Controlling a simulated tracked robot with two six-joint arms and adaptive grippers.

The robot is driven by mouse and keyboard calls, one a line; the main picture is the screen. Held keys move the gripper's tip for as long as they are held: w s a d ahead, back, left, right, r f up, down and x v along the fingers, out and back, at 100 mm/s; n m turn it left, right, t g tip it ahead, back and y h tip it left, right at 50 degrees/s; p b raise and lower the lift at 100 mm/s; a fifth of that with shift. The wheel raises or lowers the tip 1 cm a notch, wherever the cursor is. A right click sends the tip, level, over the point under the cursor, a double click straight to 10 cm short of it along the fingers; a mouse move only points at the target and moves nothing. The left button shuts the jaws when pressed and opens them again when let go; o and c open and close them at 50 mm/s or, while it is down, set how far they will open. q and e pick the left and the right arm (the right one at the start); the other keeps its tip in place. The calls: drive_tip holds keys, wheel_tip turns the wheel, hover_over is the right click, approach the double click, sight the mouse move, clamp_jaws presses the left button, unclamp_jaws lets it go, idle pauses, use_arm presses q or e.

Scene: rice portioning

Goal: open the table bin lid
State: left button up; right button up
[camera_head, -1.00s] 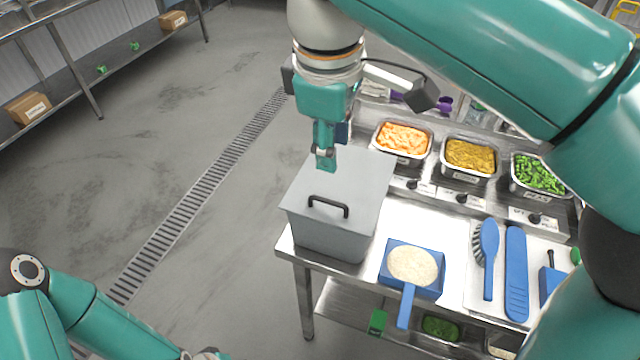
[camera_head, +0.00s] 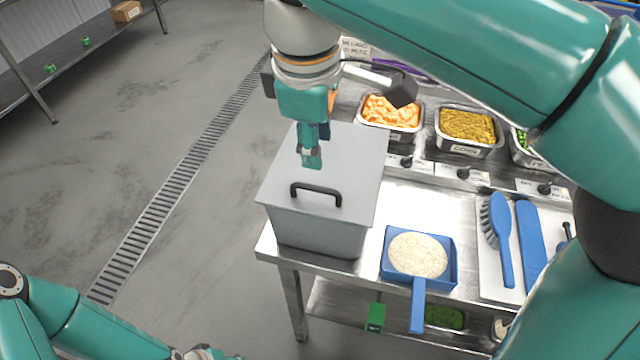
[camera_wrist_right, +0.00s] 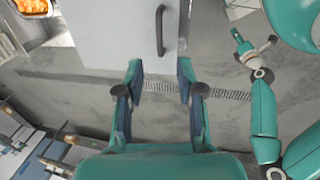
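The table bin is a grey box (camera_head: 318,234) at the table's left end, with its flat lid (camera_head: 345,165) shut. A dark bar handle (camera_head: 316,192) stands near the lid's front edge, and it also shows in the right wrist view (camera_wrist_right: 160,32). My right gripper (camera_head: 311,158) points down over the lid, behind the handle in the head view. In the wrist view its fingers (camera_wrist_right: 160,95) are apart and empty, with the handle beyond the tips. My left gripper (camera_head: 208,354) is low at the picture's bottom edge, mostly cut off; its fingers are unclear.
A blue scoop of rice (camera_head: 417,255) lies right of the bin. A brush (camera_head: 501,240) and other blue tools lie farther right. Food pans, one orange (camera_head: 391,112) and one yellow (camera_head: 467,125), stand behind. Open floor (camera_head: 190,250) lies left of the table.

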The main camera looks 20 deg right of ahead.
sight(321, 188)
drive_tip(key=f, duration=0.3)
drive_tip(key=w+f, duration=0.1)
drive_tip(key=f, duration=0.3)
drive_tip(key=w+d+f+b, duration=0.1)
drive_tip(key=f, duration=0.3)
drive_tip(key=shift+d+f, duration=0.1)
drive_tip(key=shift+f, duration=0.1)
clamp_jaws()
